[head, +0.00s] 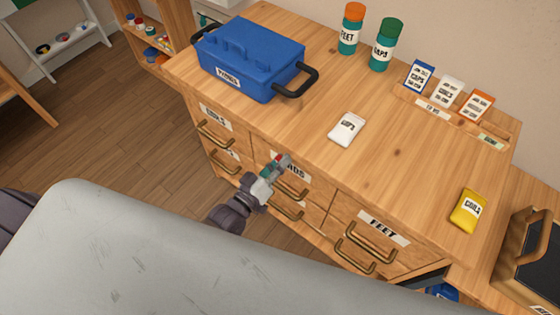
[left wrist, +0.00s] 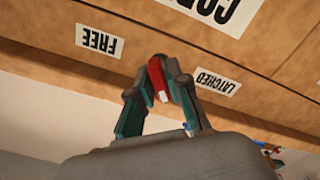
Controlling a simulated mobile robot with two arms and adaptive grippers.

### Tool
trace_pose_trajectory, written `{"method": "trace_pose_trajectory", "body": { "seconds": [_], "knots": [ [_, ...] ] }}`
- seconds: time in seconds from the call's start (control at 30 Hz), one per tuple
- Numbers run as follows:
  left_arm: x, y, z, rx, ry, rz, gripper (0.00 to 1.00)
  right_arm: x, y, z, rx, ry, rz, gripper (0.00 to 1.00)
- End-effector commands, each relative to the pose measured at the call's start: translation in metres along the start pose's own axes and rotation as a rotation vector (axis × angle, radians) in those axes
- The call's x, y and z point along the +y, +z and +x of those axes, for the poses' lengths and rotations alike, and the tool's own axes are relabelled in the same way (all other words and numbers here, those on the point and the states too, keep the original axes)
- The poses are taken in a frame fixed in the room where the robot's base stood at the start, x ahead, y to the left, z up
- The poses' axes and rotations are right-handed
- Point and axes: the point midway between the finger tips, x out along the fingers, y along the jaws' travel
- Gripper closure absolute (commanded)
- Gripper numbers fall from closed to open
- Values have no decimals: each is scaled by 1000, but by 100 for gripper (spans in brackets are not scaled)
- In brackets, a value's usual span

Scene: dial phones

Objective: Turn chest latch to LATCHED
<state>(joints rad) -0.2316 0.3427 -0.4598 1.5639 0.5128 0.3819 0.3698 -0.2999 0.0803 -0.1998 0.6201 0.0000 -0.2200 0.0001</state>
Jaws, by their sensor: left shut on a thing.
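The chest (head: 315,205) is a wooden drawer unit with brass handles. The latch (left wrist: 156,79) is a small red lever with a pale tip on the chest front. In the left wrist view it lies between the upside-down FREE label (left wrist: 99,41) and LATCHED label (left wrist: 218,82), about midway between them. My left gripper (head: 281,162) is at the chest front, by the middle drawer's label. It also shows in the left wrist view (left wrist: 164,80), its teal-sided fingers shut on the red lever. The lever's base is partly hidden. My right gripper is not in view.
A blue toolbox (head: 250,58), a white packet (head: 347,129), two bottles (head: 350,30), several small boxes (head: 447,91) and a yellow packet (head: 468,211) stand or lie on the chest top. Drawer handles (head: 370,245) stick out near my gripper. A dark-fronted wooden case (head: 530,245) stands at right.

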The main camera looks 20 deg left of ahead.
Motion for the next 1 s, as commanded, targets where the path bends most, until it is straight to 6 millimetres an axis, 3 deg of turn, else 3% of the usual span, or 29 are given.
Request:
{"method": "trace_pose_trajectory", "body": {
  "seconds": [0.33, 0.87, 0.9, 1.0],
  "knots": [
    [-1, 1, 0, -2, -2, -127, 100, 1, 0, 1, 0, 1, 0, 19],
    [-1, 1, 0, -2, -2, -146, 100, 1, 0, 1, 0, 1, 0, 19],
    [-1, 1, 0, -2, -2, -146, 77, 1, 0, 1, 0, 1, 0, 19],
    [-1, 1, 0, -2, -1, -146, 62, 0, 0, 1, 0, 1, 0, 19]
  ]
}}
